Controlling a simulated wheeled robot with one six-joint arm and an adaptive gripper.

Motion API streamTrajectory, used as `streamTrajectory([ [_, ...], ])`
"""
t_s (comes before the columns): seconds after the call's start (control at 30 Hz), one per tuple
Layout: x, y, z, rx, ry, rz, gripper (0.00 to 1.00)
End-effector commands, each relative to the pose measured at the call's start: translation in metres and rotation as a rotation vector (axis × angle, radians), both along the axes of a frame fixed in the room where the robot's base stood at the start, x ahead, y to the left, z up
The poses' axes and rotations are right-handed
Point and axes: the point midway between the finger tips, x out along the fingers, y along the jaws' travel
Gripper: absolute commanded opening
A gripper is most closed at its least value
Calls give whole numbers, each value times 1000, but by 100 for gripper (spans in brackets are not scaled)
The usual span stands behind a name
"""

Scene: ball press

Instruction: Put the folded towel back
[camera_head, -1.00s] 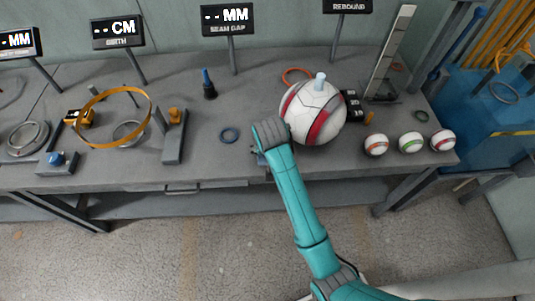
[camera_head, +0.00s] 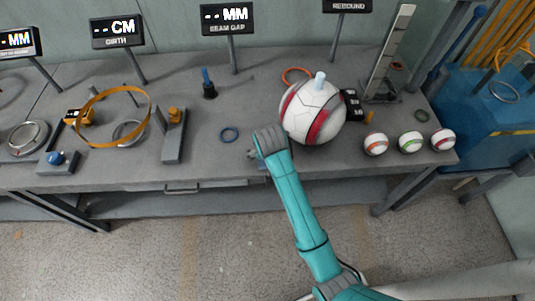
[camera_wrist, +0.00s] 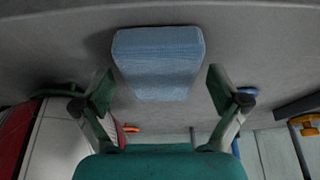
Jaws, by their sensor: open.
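The folded towel (camera_wrist: 158,62) is a light blue, ribbed block on the grey bench surface in the wrist view. My gripper (camera_wrist: 160,92) is open, with one finger to the left and one to the right of the towel in the picture. The fingers look clear of its sides; I cannot tell how far the towel is in depth. In the head view my gripper (camera_head: 252,154) is low over the bench's front part, left of the large ball. The towel is mostly hidden there by my arm.
A large white and red ball (camera_head: 300,112) stands right of my gripper. The bench's front edge (camera_head: 215,182) is close.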

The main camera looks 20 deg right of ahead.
Motion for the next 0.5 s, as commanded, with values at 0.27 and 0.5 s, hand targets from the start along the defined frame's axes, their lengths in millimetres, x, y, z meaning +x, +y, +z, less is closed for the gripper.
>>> streamTrajectory([
  [0.27, -6, 2, 21, 1, -4, 1, 97],
  [0.5, -24, 8, 66, 1, -4, 1, 97],
])
